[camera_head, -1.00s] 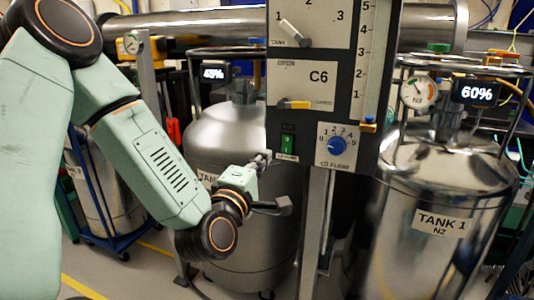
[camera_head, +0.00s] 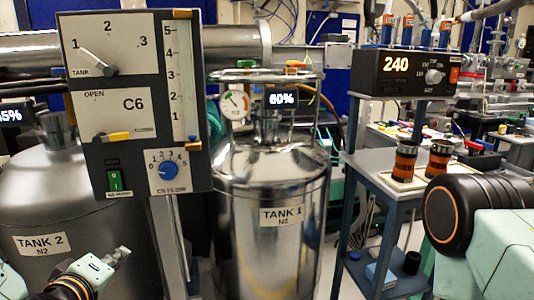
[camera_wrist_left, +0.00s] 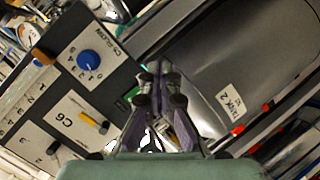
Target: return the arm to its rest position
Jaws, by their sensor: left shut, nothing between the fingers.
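My left gripper (camera_head: 118,258) is at the lower left of the head view, below the control panel (camera_head: 195,100) and in front of the TANK 2 vessel (camera_head: 35,195). It is shut and empty, apart from the panel's controls. Its fingers also show in the left wrist view (camera_wrist_left: 161,95), with the panel's blue dial (camera_wrist_left: 90,64) to the left and the TANK 2 label to the right. Part of my right arm (camera_head: 455,215) shows at the right edge of the head view; its gripper is not in view.
The panel carries a green switch (camera_head: 114,180), a yellow-handled valve (camera_head: 113,136) and a blue flow dial (camera_head: 162,170). The shiny TANK 1 vessel (camera_head: 270,255) stands mid-view. A trolley (camera_head: 375,165) to its right carries a unit reading 240 (camera_head: 405,72).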

